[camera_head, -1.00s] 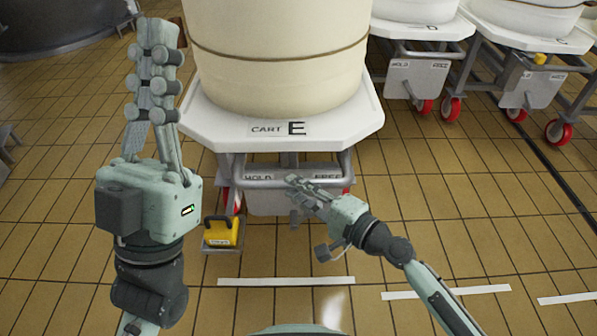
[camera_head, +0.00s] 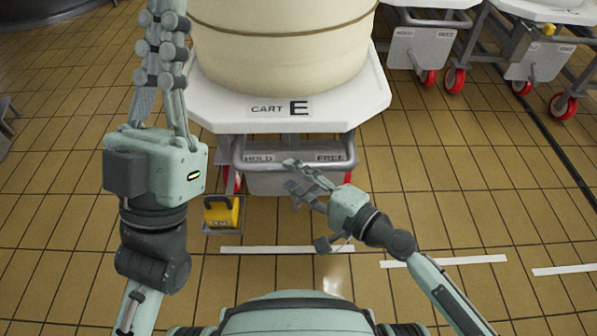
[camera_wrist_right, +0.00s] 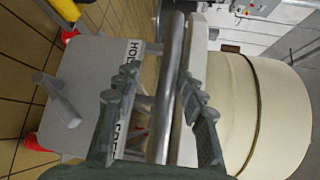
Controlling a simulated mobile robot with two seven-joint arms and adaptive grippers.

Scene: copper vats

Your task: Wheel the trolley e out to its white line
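Trolley E has a white deck (camera_head: 225,115) marked "CART E" and carries a cream vat (camera_head: 280,50). Its grey handle bar (camera_head: 340,164) runs across the front, above a plate labelled HOLD and FREE. A grey lever (camera_wrist_right: 57,100) stands out from that plate in the right wrist view; which label it favours I cannot tell. A white floor line (camera_head: 287,250) lies in front of the trolley. My right gripper (camera_head: 290,173) is at the bar; in its wrist view the open fingers stand on either side of the bar (camera_wrist_right: 168,90). My left gripper (camera_head: 160,45) is raised at left, its fingertips cut off.
A yellow block with a handle (camera_head: 222,213) sits on the floor by the trolley's left front wheel. Other trolleys with red wheels (camera_head: 455,80) stand at the back right. More white lines (camera_head: 443,261) lie to the right. The tiled floor between is clear.

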